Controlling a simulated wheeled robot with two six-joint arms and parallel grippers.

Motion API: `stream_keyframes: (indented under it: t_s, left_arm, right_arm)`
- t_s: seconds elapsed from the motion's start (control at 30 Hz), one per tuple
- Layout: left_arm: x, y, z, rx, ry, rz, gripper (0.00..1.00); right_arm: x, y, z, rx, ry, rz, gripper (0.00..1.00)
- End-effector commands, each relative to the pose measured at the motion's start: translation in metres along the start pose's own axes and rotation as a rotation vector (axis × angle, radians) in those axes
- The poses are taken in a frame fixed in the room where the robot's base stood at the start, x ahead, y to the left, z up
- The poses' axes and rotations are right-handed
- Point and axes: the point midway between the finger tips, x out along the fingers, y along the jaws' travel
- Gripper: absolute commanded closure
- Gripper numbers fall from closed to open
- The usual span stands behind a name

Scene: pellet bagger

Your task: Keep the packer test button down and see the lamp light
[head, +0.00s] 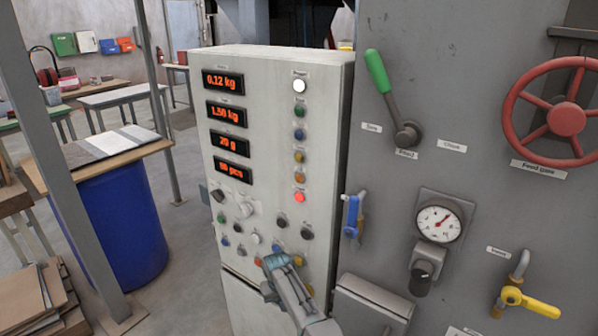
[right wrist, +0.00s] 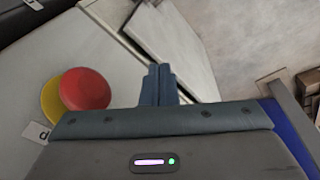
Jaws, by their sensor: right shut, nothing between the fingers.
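A pale control panel (head: 277,165) carries a column of lamps on its right side. The top lamp (head: 299,86) looks bright white, and its small label seems to read "Packer". The red lamp (head: 299,197) at the column's foot glows; those between look unlit. Several small buttons (head: 281,223) sit low on the panel; I cannot read which is the packer test button. My right gripper (head: 274,262) is in front of the lowest buttons and hides part of them. In the right wrist view its fingers (right wrist: 158,85) are shut and empty; contact with a button cannot be told.
A red mushroom button (right wrist: 85,89) on a yellow base is left of the fingers in the wrist view. A grey machine wall with a green-handled lever (head: 378,72), red handwheel (head: 562,118), gauge (head: 439,221) and yellow valve (head: 532,304) stands right. A blue drum (head: 125,230) stands left.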

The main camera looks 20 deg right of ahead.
Motion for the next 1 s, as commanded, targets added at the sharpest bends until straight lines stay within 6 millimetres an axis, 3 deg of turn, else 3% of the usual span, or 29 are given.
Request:
stream_keyframes:
  t_s: [1.0]
  left_arm:
    - [0.032,0.002,0.003,0.0,0.0,0.0,0.64]
  right_arm:
    - [-0.033,-0.01,-0.049,0.0,-0.001,-0.001,1.0]
